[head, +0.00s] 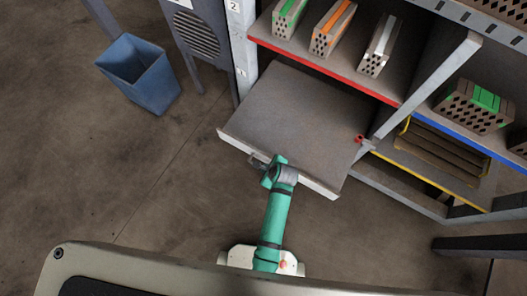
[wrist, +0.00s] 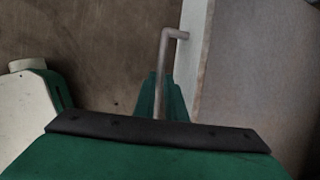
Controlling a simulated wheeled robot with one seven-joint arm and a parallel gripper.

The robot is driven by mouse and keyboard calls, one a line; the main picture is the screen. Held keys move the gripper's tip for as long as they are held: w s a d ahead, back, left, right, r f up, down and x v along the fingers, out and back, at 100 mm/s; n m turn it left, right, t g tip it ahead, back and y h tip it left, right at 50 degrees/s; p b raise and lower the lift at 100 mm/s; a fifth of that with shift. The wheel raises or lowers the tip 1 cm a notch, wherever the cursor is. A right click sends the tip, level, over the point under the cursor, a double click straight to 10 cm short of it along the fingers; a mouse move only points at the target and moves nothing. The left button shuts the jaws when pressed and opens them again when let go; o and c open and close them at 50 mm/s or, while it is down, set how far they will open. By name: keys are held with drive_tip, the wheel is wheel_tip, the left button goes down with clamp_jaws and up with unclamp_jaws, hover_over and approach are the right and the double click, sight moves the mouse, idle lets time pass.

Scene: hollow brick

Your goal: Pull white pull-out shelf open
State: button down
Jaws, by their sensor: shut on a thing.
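The white pull-out shelf (head: 290,115) has a grey top and a white front edge, and it juts out of the rack below the red-edged shelf. In the wrist view my gripper (wrist: 160,105) is shut on the shelf's grey bar handle (wrist: 164,65), which bends toward the shelf's front (wrist: 235,75). The fingertips are partly hidden behind the gripper body.
A blue bin (head: 140,75) stands on the floor at the left. Hollow bricks with green, orange and white stripes sit on the red-edged shelf (head: 330,70). A blue-edged shelf (head: 465,133) and a yellow-edged shelf (head: 430,174) are at the right.

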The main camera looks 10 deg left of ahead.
drive_tip(key=shift+s+a, duration=0.15)
drive_tip(key=shift+a, duration=0.05)
drive_tip(key=c, duration=1.8)
unclamp_jaws()
drive_tip(key=shift+d, duration=0.1)
drive_tip(key=v, duration=1)
drive_tip(key=shift+s+d+r, duration=0.1)
drive_tip(key=shift+r, duration=0.25)
